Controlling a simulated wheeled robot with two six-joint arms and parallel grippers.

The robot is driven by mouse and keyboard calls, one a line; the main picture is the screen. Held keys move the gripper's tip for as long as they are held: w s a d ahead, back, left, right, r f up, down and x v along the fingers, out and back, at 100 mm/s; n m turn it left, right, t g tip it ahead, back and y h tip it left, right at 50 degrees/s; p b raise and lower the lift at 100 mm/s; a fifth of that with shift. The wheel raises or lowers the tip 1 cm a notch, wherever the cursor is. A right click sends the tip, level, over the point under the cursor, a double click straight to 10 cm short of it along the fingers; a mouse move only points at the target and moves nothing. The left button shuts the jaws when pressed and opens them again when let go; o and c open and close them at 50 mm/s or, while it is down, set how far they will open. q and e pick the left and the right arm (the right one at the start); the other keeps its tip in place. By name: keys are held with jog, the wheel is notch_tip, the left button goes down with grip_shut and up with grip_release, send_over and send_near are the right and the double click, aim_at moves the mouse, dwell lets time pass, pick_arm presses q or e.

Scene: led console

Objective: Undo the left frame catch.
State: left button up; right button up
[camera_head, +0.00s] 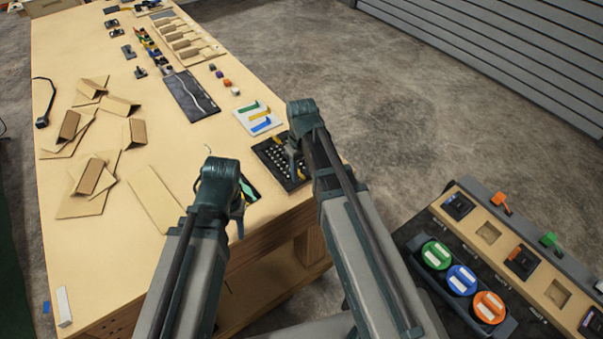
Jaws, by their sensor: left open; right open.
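A black panel with rows of pale dots (272,154) lies near the table's right edge; it looks like the LED console. Small yellow parts show at its edges, but I cannot tell which is the left frame catch or whether it is fastened. My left gripper (239,216) is open, left of and nearer than the panel, mostly hidden behind its own wrist. A green and black item (248,190) lies beside it. My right gripper (296,162) is open over the panel's right part, and its wrist hides some of the panel. I see nothing held in either gripper.
A white board with green, yellow and blue pieces (243,117) lies just behind the panel. A dark board with a pale wavy line (189,95) lies farther back. Cardboard pieces (92,178) cover the table's left. A separate bench with coloured round knobs (461,280) stands at right.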

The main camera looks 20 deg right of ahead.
grip_shut()
jog(key=shift+m, duration=0.3)
jog(key=m, duration=0.3)
jog(key=shift+m, duration=0.4)
jog(key=m, duration=0.9)
jog(key=shift+m, duration=2.2)
